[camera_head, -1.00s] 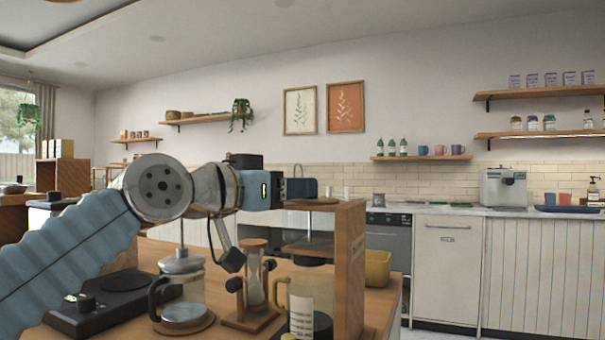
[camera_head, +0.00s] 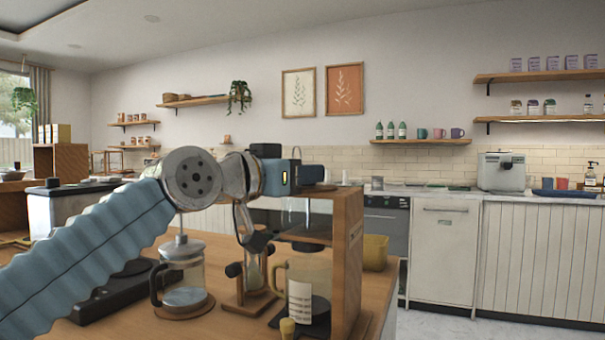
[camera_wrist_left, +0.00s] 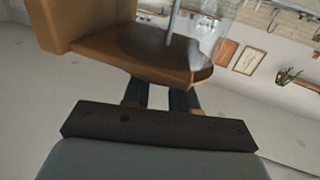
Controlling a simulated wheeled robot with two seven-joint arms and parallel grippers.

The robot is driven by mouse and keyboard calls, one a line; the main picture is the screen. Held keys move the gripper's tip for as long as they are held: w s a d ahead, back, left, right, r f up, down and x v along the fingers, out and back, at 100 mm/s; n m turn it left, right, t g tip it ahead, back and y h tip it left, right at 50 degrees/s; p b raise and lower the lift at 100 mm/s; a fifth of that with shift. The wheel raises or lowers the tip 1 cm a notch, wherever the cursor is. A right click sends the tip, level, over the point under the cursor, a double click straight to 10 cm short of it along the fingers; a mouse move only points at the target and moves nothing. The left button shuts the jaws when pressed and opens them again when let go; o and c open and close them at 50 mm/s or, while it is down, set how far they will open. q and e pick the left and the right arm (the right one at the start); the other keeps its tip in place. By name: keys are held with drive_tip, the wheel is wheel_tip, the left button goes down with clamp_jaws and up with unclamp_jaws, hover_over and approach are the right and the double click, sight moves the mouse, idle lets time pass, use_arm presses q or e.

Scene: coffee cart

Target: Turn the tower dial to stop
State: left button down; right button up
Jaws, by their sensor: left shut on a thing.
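The wooden drip tower (camera_head: 348,262) stands on the counter, with a glass jug (camera_head: 304,285) inside its frame. My left gripper (camera_head: 303,178) is at the upper part of the tower, level with its top. The fingers are shut on a small part that I take for the tower dial. The plate and the fingers hide the dial, so its setting cannot be read. My right gripper is not in view.
A black flat device (camera_head: 112,300) lies further left. A yellow container (camera_head: 375,253) stands just right of the tower. Open floor lies to the right.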

use_arm(q)
drive_tip(key=shift+s+d+r+y+p, duration=0.1)
drive_tip(key=shift+r+y+p, duration=0.15)
drive_tip(key=shift+p, duration=0.4)
drive_tip(key=shift+f+n+t+y+p, duration=0.15)
drive_tip(key=shift+n+t+y+p, duration=0.45)
drive_tip(key=shift+n+y, duration=0.1)
drive_tip(key=shift+f, duration=0.1)
drive_tip(key=c, duration=0.9)
unclamp_jaws()
drive_tip(key=b+v, duration=0.3)
drive_tip(key=v, duration=1.1)
